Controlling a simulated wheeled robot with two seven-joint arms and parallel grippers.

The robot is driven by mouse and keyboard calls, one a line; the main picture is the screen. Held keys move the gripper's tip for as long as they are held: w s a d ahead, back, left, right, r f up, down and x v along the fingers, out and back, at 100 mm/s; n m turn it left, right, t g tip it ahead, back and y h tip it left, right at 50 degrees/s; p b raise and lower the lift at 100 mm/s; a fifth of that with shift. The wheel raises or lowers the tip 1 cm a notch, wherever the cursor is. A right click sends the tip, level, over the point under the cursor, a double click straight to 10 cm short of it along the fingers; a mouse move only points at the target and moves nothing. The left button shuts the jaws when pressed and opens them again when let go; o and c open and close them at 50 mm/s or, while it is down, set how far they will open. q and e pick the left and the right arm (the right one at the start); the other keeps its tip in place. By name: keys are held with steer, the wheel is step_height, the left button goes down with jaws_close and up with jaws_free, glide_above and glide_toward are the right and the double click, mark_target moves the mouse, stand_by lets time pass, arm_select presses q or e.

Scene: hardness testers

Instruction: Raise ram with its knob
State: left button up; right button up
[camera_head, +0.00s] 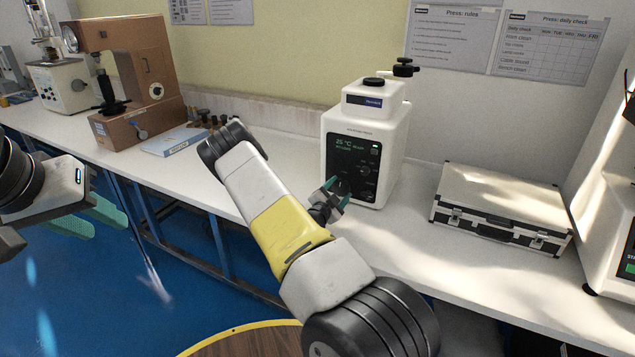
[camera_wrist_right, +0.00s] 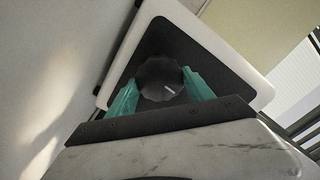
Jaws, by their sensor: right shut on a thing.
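The white mounting press (camera_head: 385,124) stands on the bench with a lit display and a dark front panel. My right gripper (camera_head: 331,192) is at the lower left of this panel. In the right wrist view, its teal fingers (camera_wrist_right: 160,86) are shut on a round dark knob (camera_wrist_right: 158,74) with a small white mark. The knob is mostly hidden by the fingers in the head view. The ram itself is not visible; a black cap (camera_head: 374,81) covers the press top. My left gripper (camera_head: 95,218) is open and empty, away from the press at the left.
A black and silver case (camera_head: 500,205) lies right of the press. Another white machine (camera_head: 612,225) is at the right edge. Bare bench (camera_head: 400,245) shows in front of the press.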

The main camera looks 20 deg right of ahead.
steer(key=m, duration=0.6)
steer(key=shift+f+m, duration=0.1)
steer(key=shift+m, duration=0.3)
steer(key=m, duration=0.6)
steer(key=shift+s+f, duration=0.1)
steer(key=m, duration=0.6)
steer(key=shift+m, duration=0.4)
steer(key=m, duration=0.6)
steer(key=shift+f, duration=0.1)
steer(key=m, duration=0.6)
steer(key=shift+a+m, duration=0.1)
steer(key=shift+m, duration=0.2)
steer(key=m, duration=0.6)
steer(key=shift+w, duration=0.2)
steer(key=m, duration=0.6)
steer(key=shift+a+m, duration=0.1)
steer(key=shift+m, duration=0.2)
steer(key=m, duration=0.5)
steer(key=shift+m, duration=0.4)
